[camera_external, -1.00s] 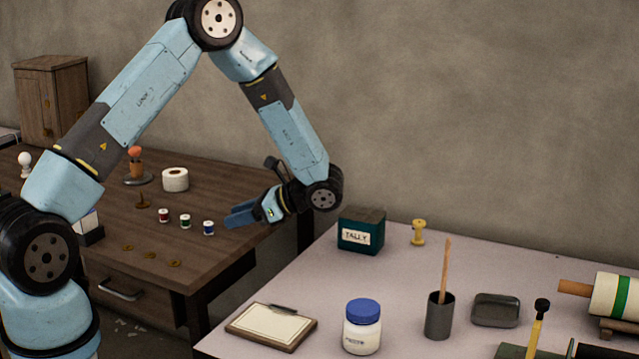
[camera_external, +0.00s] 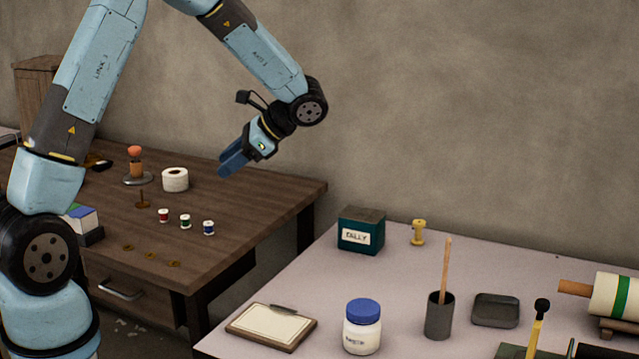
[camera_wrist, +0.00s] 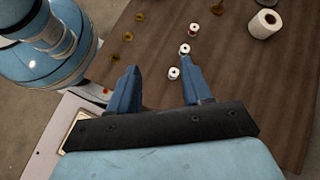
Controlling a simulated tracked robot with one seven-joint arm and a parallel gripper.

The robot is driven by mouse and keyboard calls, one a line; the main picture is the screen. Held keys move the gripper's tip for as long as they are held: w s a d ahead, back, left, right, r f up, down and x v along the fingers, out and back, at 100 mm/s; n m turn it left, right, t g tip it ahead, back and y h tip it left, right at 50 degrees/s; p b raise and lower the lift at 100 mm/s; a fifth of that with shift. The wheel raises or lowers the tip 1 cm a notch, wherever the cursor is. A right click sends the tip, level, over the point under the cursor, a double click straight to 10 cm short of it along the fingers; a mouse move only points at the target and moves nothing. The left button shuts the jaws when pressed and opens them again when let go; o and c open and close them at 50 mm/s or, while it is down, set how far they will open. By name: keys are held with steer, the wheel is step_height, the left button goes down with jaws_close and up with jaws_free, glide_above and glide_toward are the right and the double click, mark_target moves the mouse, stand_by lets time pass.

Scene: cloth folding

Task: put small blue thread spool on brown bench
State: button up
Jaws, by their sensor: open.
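The small blue thread spool (camera_external: 208,227) stands upright on the brown bench (camera_external: 255,222), at the right end of a short row of spools. My gripper (camera_external: 233,163) is above the bench, up and to the right of the spool, open and with nothing between its fingers. In the wrist view my gripper (camera_wrist: 160,85) shows two spread blue fingers. The nearest spool in that view (camera_wrist: 173,73) lies beyond the fingertips, between them and closer to the right one; its colour is hard to tell there.
A green spool (camera_external: 185,221) and a red spool (camera_external: 163,215) stand left of the blue one. A white roll (camera_external: 175,180) and a stamp-like tool (camera_external: 136,160) stand behind. Brass rings (camera_external: 174,263) lie in front. A pale table (camera_external: 400,270) at right holds a tally box (camera_external: 361,230).

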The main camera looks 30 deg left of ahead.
steer(key=s+a+r+n+t+h, duration=0.2)
steer(key=s+r+n+t+h, duration=0.1)
steer(key=s+r, duration=0.3)
steer(key=s+a+r+n+t+h, duration=0.2)
steer(key=s+r, duration=0.4)
steer(key=s, duration=0.5)
steer(key=s+a+r+n+t+h, duration=0.2)
steer(key=s+r+n+t+h, duration=0.2)
steer(key=s, duration=0.5)
step_height(320, 180, up, 2)
steer(key=shift+s+a+r+n+t, duration=0.1)
steer(key=shift+s+a+n+t, duration=0.15)
steer(key=shift+n, duration=0.65)
